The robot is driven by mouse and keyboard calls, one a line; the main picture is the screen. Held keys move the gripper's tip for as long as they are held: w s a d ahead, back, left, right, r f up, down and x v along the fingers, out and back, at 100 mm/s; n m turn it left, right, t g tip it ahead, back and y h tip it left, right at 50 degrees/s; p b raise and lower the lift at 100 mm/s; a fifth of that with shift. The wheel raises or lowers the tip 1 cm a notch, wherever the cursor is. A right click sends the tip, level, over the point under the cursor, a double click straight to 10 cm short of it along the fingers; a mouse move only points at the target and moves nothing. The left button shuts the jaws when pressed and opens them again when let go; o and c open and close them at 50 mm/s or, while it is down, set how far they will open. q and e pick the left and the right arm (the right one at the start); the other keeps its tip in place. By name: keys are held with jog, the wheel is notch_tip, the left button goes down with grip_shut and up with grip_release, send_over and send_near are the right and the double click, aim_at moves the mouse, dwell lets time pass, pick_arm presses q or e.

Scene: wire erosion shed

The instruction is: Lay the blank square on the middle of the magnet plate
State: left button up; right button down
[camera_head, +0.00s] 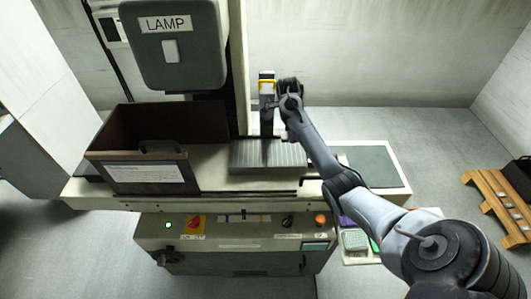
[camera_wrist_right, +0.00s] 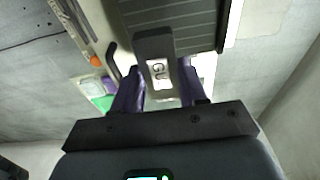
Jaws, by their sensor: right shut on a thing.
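The magnet plate (camera_head: 290,156) is a grey ribbed block on the machine bed in the head view. It also shows, dark and ribbed, at the top of the wrist view (camera_wrist_right: 195,17). My right gripper (camera_head: 267,128) points down above the plate. In the wrist view its two fingers (camera_wrist_right: 158,88) are shut on a dark piece with a white label, the blank square (camera_wrist_right: 153,45). The label's lettering is only partly readable. In the head view the blank is hard to make out, and I cannot tell whether it touches the plate. My left gripper is not in view.
A brown open box (camera_head: 145,172) with a handle stands left of the plate. The grey LAMP housing (camera_head: 172,45) and its column rise behind. A grey-green pad (camera_head: 370,165) lies to the right. Below are a control panel (camera_head: 235,230) and a small tray (camera_head: 354,240).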

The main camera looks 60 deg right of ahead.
send_over(268, 152)
jog(key=f, duration=0.5)
jog(key=shift+w+a+f+b, duration=0.15)
jog(key=shift+w+f+b, duration=0.15)
jog(key=shift+f, duration=0.1)
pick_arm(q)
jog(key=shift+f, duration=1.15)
pick_arm(e)
jog(key=shift+f, duration=1.95)
jog(key=c, duration=0.6)
grip_release()
jog(key=shift+f, duration=0.15)
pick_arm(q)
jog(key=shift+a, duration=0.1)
pick_arm(e)
jog(key=shift+s, duration=0.1)
